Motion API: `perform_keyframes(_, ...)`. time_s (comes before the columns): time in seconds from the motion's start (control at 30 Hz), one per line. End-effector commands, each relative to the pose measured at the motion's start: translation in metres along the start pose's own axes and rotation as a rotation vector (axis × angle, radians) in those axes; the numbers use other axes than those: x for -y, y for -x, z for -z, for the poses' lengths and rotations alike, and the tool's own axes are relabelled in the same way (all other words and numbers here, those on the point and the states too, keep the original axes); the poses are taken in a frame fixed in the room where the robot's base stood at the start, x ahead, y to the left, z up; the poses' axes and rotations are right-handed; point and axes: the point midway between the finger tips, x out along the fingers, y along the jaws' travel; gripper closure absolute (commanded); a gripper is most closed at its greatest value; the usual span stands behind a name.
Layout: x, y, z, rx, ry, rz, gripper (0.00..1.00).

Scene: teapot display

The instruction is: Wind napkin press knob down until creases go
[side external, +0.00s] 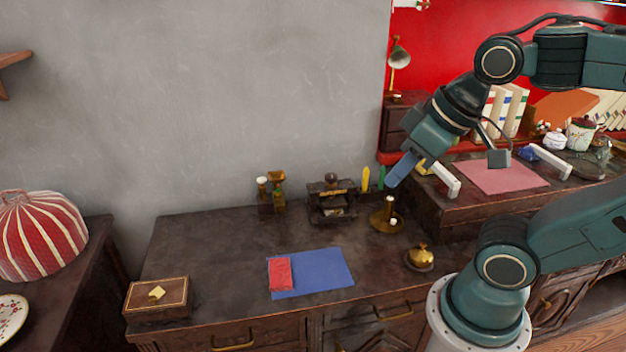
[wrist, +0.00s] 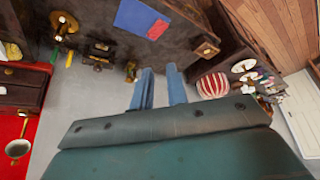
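The napkin press (side external: 330,199) is a small dark press with a dark knob (side external: 331,178) on top, at the back of the dark cabinet top. Something pale shows low in its frame; creases are too small to make out. The press also shows small in the wrist view (wrist: 101,48). My gripper (side external: 397,178) is up and to the right of the press, well apart from it. In the wrist view its two blue fingers (wrist: 162,88) stand apart with a narrow empty gap between them.
A folded red cloth (side external: 280,273) lies on a blue mat (side external: 325,270) in front. Brass-topped bottles (side external: 271,195) stand left of the press. A brass candlestick (side external: 387,220) and bell (side external: 420,258) stand to its right. A wooden box (side external: 157,299) sits front left.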

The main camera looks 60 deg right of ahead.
Motion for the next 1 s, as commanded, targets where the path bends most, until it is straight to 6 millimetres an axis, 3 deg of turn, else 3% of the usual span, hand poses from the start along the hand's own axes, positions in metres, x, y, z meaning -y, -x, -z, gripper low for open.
perform_keyframes(0.03,0.0,0.0,0.001,0.001,0.001,-0.001,0.74)
perform_keyframes(0.2,-0.003,0.001,0.011,0.013,0.021,-0.007,0.41)
perform_keyframes(0.37,-0.009,0.002,0.034,0.038,0.069,-0.019,0.41)
perform_keyframes(0.63,-0.031,-0.003,0.091,0.102,0.19,-0.037,0.41)
perform_keyframes(1.0,-0.077,-0.032,0.162,0.196,0.359,-0.035,0.41)
